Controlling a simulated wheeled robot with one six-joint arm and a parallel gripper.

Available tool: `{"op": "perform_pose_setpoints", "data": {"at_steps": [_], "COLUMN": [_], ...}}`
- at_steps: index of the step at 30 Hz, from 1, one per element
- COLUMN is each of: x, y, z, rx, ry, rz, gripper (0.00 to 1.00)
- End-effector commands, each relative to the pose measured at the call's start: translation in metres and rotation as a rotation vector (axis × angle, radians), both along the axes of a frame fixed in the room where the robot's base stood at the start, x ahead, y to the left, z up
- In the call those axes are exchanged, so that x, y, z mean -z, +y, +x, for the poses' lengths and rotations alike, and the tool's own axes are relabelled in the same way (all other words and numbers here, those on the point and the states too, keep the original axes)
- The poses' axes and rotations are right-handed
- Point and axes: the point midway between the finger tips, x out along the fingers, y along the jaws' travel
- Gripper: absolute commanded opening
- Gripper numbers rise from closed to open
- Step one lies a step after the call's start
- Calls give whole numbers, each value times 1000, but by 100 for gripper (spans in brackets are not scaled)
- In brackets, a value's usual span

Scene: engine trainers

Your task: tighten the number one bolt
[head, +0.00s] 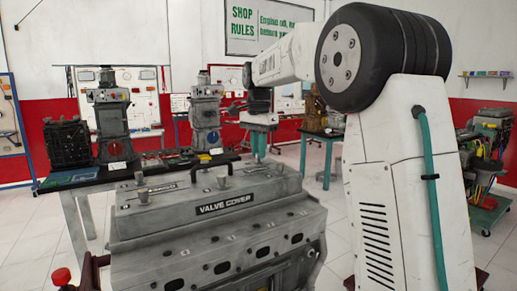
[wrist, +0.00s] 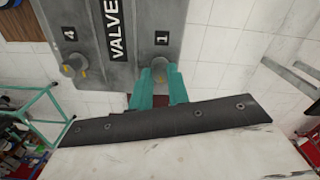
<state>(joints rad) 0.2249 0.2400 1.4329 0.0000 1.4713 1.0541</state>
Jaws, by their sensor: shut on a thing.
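The grey valve cover (head: 165,200) lies on top of the engine block, with its name plate facing front. In the wrist view the cover (wrist: 115,75) carries labels 4 and 1. The number one bolt (wrist: 160,63) stands just below the label 1, partly hidden by my fingers. My gripper (wrist: 159,72) has two teal fingers, shut on the number one bolt. In the head view my gripper (head: 258,152) reaches down at the cover's far side. The number four bolt (wrist: 75,64) stands free beside label 4.
Other bolts, such as one at the left (head: 141,179) and one in the middle (head: 222,181), stick up from the cover. Behind is a dark-topped workbench (head: 85,178) with machines. A cart with cables (head: 488,165) stands at the right. A teal stand (wrist: 52,118) shows in the wrist view.

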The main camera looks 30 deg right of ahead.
Motion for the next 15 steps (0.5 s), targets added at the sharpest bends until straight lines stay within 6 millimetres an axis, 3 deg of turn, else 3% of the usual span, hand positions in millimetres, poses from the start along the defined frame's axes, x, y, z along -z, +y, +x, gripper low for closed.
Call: {"op": "perform_pose_setpoints", "data": {"at_steps": [15], "x": [-2], "y": [-2], "z": [1], "rx": [280], "ry": [-7], "rz": [-4], "gripper": [0]}}
